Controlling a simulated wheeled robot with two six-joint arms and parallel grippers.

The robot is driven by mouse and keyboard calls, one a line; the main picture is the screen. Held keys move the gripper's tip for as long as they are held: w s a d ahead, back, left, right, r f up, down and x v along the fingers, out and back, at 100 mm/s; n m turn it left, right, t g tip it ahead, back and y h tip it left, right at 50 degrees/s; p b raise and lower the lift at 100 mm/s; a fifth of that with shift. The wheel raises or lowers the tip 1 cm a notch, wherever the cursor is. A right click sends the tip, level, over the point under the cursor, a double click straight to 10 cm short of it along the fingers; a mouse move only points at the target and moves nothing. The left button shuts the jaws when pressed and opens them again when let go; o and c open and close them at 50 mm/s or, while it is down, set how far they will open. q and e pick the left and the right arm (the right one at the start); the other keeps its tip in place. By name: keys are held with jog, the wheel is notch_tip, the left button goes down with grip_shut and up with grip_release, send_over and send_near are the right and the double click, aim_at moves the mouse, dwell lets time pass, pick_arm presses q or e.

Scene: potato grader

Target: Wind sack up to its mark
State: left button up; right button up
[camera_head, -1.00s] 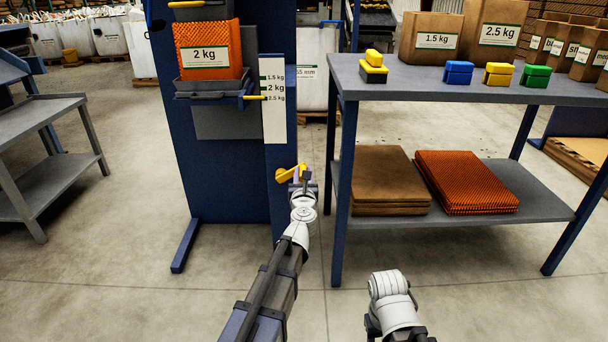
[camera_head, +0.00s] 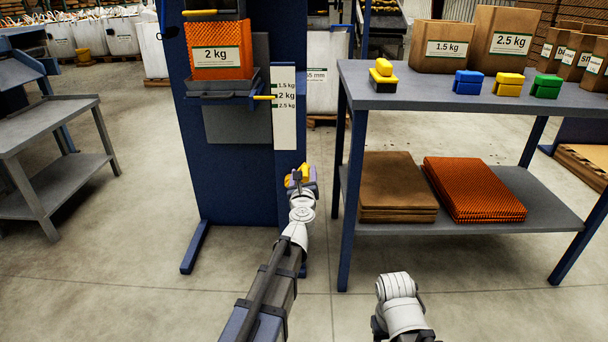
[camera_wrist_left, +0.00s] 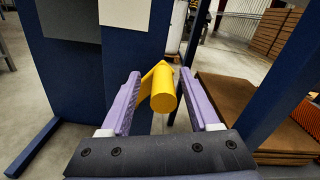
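The orange mesh sack (camera_head: 218,50) with a 2 kg label sits on a small tray (camera_head: 222,86) on the blue stand (camera_head: 232,180). A yellow pointer (camera_head: 264,97) reaches the white scale (camera_head: 285,125), about level with its 2 kg mark. The yellow crank handle (camera_wrist_left: 163,92) lies between the purple fingers of my left gripper (camera_wrist_left: 162,108), with gaps visible on both sides. In the head view my left gripper (camera_head: 302,180) partly covers the crank. Only a white link of my right arm shows; its gripper is out of view.
A blue-framed table (camera_head: 420,100) stands close right of the stand, carrying paper bags and coloured blocks. Its lower shelf (camera_head: 400,233) holds brown and orange stacks. A grey bench (camera_head: 50,125) is at the left. The floor between is clear.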

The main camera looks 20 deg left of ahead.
aim_at(304, 181)
pick_arm(q)
jog(key=shift+d, duration=0.1)
jog(key=v, duration=0.8)
jog(key=shift+w, duration=0.15)
